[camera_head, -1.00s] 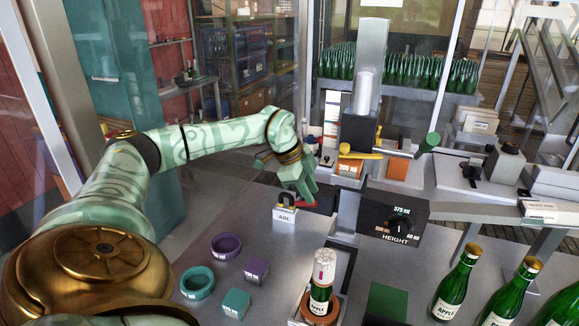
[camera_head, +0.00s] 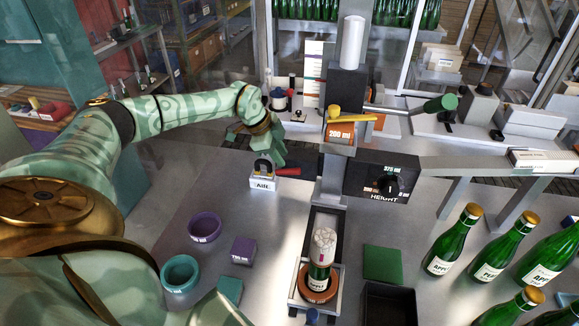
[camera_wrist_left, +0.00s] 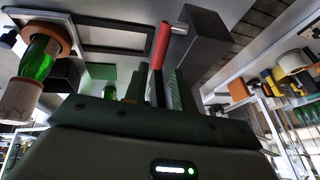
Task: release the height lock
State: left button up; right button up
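A red-handled lever (camera_head: 287,171) sticks out left from the black height box (camera_head: 385,182), which has a dial marked HEIGHT. In the left wrist view the red handle (camera_wrist_left: 161,45) stands just beyond my fingertips, in line with the gap between them. My left gripper (camera_head: 268,150) is above and just left of the lever in the head view. Its fingers look parted, with nothing held; whether they touch the handle I cannot tell. A yellow lever (camera_head: 345,116) sits above the 200 ml block (camera_head: 339,134). My right gripper is not in view.
A white block labelled AIR (camera_head: 263,182) stands beside the red handle. Purple ring (camera_head: 204,227), teal ring (camera_head: 180,273) and small blocks lie left. Several green bottles (camera_head: 452,240) stand right.

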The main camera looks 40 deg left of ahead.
aim_at(292, 170)
pick_arm(q)
jog(key=x, duration=0.6)
jog(key=shift+d+f, duration=0.15)
jog(key=shift+w+f, duration=0.15)
jog(key=shift+f, duration=0.25)
grip_shut()
jog(key=y+p, duration=0.1)
jog(key=p, duration=0.1)
jog(key=g+p, duration=0.1)
jog(key=p, duration=0.1)
jog(key=shift+d+y, duration=0.35)
jog(key=shift+y, duration=0.05)
jog(key=shift+w+f+y+p, duration=0.15)
jog(key=shift+f+y+p, duration=0.15)
jog(key=shift+p, duration=0.3)
jog(key=shift+a+f+g, duration=0.1)
jog(key=shift+f+g, duration=0.15)
jog(key=shift+g, duration=0.05)
grip_release()
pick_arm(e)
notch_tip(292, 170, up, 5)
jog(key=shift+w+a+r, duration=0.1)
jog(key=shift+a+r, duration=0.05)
